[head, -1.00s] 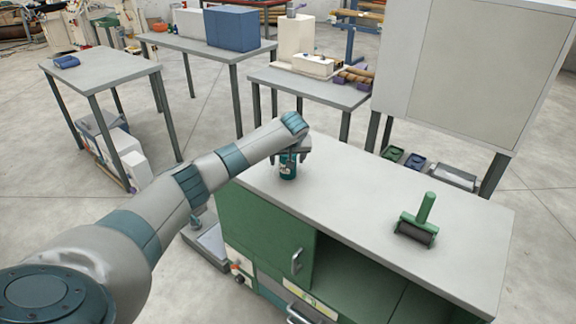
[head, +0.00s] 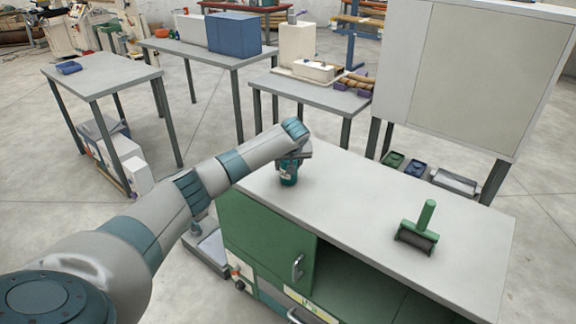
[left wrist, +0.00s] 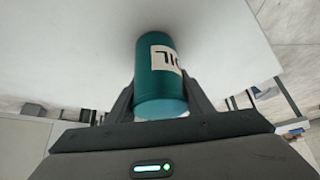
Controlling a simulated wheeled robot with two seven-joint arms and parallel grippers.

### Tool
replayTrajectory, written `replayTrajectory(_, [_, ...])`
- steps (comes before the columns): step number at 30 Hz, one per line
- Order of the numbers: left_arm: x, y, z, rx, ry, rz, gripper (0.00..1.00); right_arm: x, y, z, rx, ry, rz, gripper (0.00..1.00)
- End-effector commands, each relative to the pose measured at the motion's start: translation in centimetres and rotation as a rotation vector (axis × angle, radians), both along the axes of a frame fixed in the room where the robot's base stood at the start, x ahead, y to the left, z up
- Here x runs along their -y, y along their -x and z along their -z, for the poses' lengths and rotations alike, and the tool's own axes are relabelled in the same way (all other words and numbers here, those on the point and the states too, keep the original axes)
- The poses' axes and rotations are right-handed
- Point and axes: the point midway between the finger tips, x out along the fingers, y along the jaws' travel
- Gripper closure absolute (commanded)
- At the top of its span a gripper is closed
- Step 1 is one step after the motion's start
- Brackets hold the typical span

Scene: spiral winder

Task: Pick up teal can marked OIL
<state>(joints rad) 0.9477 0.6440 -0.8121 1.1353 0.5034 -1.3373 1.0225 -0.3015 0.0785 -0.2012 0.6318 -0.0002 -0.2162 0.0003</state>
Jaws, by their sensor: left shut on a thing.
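The teal can (head: 288,174) stands on the grey top of the green cabinet, near its back left corner. In the left wrist view the teal can (left wrist: 152,84) shows a white label with dark letters, partly turned away. My left gripper (head: 290,160) reaches over the can from the left, and its fingers (left wrist: 158,100) are closed on the can's two sides. I cannot tell whether the can's far end touches the cabinet top. My right gripper is not in view.
A green-handled roller (head: 420,228) lies on the cabinet top (head: 360,200) at the right, with clear surface between it and the can. A large pale panel box (head: 455,75) stands behind. Other tables (head: 100,77) with boxes stand further back.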

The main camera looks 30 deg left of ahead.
Motion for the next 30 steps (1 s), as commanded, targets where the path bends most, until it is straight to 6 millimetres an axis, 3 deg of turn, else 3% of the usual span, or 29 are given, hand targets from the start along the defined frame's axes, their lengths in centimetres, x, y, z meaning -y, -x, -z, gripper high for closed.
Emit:
replayTrajectory(11, [0.3, -0.1, -4.4, 0.001, 0.001, 0.002, 0.83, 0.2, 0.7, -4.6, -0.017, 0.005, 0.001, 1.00])
replayTrajectory(21, [6.9, -1.8, -8.2, 0.001, 0.002, 0.002, 0.83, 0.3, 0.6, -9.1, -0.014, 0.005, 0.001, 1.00])
replayTrajectory(30, [10.6, -2.8, -10.1, 0.000, 0.002, 0.000, 0.83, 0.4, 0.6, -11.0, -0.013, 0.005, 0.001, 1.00])
